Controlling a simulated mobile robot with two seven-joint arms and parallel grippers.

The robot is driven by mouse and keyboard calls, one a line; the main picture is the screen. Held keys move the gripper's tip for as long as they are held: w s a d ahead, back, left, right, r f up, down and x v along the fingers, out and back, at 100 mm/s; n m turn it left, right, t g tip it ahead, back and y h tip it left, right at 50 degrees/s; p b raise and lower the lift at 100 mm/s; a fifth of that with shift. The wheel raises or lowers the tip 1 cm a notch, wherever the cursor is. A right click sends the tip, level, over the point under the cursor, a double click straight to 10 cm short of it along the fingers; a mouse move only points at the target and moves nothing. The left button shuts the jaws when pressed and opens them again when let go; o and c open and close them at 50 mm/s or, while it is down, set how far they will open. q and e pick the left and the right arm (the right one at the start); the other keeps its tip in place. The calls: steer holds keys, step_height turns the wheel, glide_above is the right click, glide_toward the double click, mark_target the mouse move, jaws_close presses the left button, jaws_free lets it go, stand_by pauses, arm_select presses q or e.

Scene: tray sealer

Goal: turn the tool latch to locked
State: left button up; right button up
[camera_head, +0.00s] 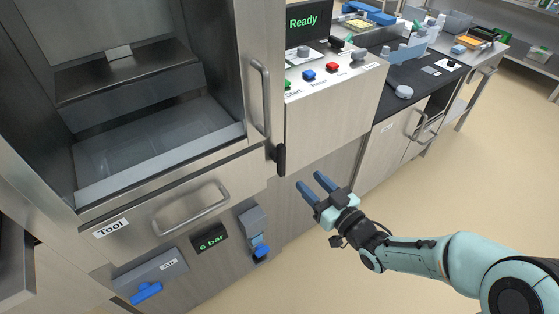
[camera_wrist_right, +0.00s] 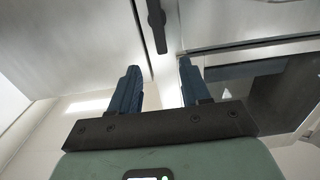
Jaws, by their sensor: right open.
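The tool latch (camera_head: 278,160) is a small black handle at the right end of the tool drawer (camera_head: 160,200), which is labelled "Tool". In the head view its bar stands roughly upright. In the right wrist view the latch (camera_wrist_right: 157,27) appears ahead of the fingers, its bar running nearly up and down the picture. My right gripper (camera_head: 307,178) is open and empty, a little to the right of and below the latch, apart from it. Its blue fingers also show in the right wrist view (camera_wrist_right: 159,68), with the latch beyond the gap. My left gripper is not in view.
The sealer's door handle (camera_head: 263,98) is above the latch, and the drawer handle (camera_head: 192,208) is to its left. A blue air valve (camera_head: 147,292) and a "6 bar" display (camera_head: 210,239) sit below. Control buttons (camera_head: 309,75) are above right. The floor at right is clear.

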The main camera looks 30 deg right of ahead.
mark_target(284, 155)
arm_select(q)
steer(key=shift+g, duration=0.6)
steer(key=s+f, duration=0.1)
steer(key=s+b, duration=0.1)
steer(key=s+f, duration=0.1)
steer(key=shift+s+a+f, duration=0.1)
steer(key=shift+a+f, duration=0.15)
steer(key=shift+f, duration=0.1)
arm_select(e)
steer(key=w, duration=0.8)
steer(key=w+a, duration=0.1)
steer(key=w, duration=0.4)
steer(key=shift+w+r, duration=0.1)
jaws_close()
